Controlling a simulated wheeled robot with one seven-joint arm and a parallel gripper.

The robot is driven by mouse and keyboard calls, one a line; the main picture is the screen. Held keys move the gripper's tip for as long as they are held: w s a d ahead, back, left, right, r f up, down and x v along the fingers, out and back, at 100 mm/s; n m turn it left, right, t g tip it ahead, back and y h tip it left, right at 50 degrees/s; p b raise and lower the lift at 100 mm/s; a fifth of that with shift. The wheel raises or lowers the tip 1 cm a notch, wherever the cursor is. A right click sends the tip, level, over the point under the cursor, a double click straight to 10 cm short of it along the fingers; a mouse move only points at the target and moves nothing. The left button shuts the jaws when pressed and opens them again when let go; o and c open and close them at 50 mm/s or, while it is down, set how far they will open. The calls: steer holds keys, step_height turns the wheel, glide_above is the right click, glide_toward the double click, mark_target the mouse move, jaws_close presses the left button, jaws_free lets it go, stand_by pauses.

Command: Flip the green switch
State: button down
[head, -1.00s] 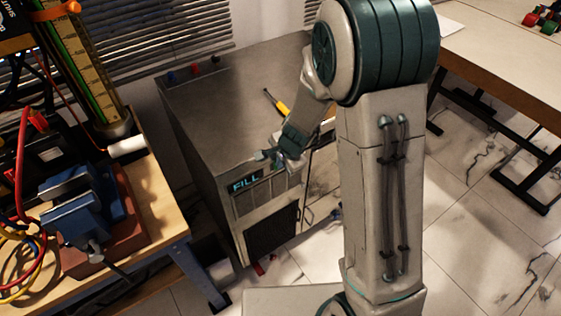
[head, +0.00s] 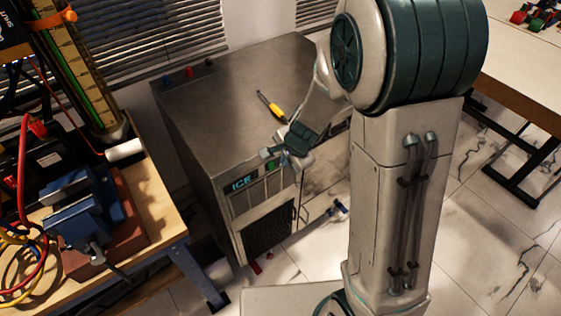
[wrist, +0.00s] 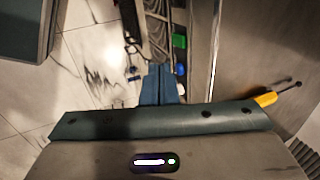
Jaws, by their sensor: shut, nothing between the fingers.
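The green switch (head: 271,163) is on the front panel of the steel machine (head: 235,85), right of a lit display (head: 241,183) that reads "ICE". In the wrist view the green switch (wrist: 179,41) is clear of the fingers, ahead and slightly right of their tips, with a blue switch (wrist: 181,69) nearer. My gripper (head: 267,153) is shut and empty at the machine's upper front edge, close to the green switch. Its closed fingers (wrist: 158,70) point toward the panel in the wrist view. I cannot tell whether they touch the machine.
A yellow-handled screwdriver (head: 272,106) lies on the machine top. Red and blue knobs (head: 189,72) stand at its back edge. A workbench (head: 155,215) with a blue vise (head: 85,205) is at left. Tiled floor is open at right, before another table (head: 520,85).

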step_height(320, 180, up, 7)
steer(key=p, duration=0.2)
steer(key=shift+s+a+f, duration=0.15)
steer(key=shift+s+f, duration=0.05)
stand_by(0.4)
steer(key=s+d+r+n+h, duration=0.1)
steer(key=s+d+r+n, duration=0.3)
steer(key=s, duration=0.5)
steer(key=s+d+r+n+h, duration=0.1)
steer(key=s+d+r+n, duration=0.4)
steer(key=s+r+n, duration=0.3)
steer(key=shift+s+d+r+g, duration=0.15)
steer(key=shift+s+g, duration=0.2)
steer(key=shift+g, duration=0.05)
